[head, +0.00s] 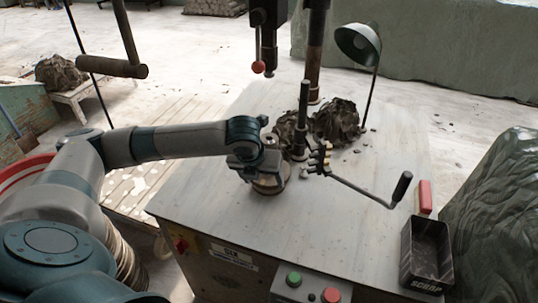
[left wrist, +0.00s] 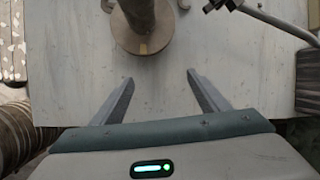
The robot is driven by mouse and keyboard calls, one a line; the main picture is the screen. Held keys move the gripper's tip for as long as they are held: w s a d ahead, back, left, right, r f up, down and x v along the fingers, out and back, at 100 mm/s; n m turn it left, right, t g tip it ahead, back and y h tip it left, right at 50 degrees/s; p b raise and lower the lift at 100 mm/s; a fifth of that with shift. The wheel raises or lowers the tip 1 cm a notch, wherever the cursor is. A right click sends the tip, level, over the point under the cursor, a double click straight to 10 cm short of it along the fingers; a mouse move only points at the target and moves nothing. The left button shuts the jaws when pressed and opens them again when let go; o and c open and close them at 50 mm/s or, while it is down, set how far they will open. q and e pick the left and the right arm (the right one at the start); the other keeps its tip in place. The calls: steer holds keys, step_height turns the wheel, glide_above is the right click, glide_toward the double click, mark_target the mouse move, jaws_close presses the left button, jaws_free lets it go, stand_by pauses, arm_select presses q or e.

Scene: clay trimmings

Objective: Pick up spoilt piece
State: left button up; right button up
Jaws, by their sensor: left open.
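My left gripper (head: 245,168) is over the bench top (head: 215,205). In the left wrist view its fingers (left wrist: 158,75) are spread with nothing between them. Beside it in the head view is a tan round piece (head: 270,187), partly hidden by the gripper. The left wrist view shows a dark post on a brown round base (left wrist: 143,40), beyond the fingertips and apart from them. I cannot tell whether this is the spoilt piece. My right gripper does not show.
Dark clay heaps (head: 337,120) and a black post (head: 303,125) stand behind the gripper. A crank handle (head: 365,192) juts right. A black scrap bin (head: 427,255), a red block (head: 425,197) and a green lamp (head: 358,45) are at the right. The bench's front left is clear.

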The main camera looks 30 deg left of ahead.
mark_target(270, 140)
arm_select(q)
steer(key=a+r, duration=0.2)
steer(key=a, duration=0.1)
steer(key=shift+w+m, duration=0.2)
steer(key=shift+m, duration=0.2)
steer(key=shift+w, duration=0.1)
steer(key=w+a+p, duration=0.2)
steer(key=w+p, duration=0.1)
steer(key=w, duration=0.5)
steer(key=shift+w+a, duration=0.15)
steer(key=shift+a, duration=0.05)
